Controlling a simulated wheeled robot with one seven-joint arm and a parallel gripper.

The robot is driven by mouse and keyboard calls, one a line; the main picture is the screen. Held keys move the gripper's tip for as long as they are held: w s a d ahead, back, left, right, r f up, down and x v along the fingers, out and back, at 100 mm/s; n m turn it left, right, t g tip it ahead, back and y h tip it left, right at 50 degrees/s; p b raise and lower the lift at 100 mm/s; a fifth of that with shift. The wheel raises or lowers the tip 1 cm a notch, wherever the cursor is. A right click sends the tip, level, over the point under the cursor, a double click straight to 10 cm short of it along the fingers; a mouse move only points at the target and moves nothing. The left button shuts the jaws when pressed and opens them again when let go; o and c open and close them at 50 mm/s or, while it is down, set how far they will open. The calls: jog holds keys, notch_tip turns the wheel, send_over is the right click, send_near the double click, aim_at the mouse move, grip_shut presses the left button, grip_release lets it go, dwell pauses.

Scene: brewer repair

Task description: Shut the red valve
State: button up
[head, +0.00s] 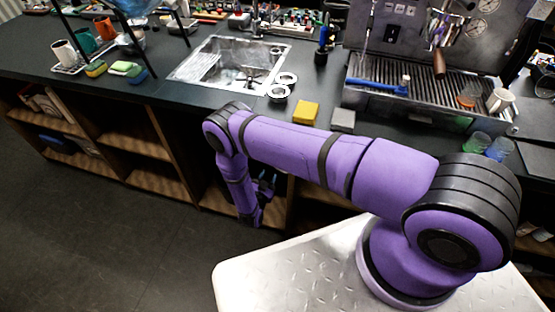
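I cannot make out a red valve in the head view. My gripper (267,184) is low in front of the cabinet under the counter, below the sink area. It is small and dark, partly hidden by my purple arm, and I cannot tell whether its fingers are open or shut. Nothing held in it can be made out.
The dark counter (150,88) carries a metal sink (225,62), a yellow block (305,113), a grey block (343,120) and white rings (281,86). An espresso machine (420,112) stands right, near a green glass (476,143). Open shelves (120,160) lie below; left floor is clear.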

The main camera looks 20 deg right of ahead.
jog(key=x, duration=0.9)
jog(key=shift+w+d, duration=0.1)
jog(key=shift+w, duration=0.1)
jog(key=shift+c, duration=0.5)
grip_shut()
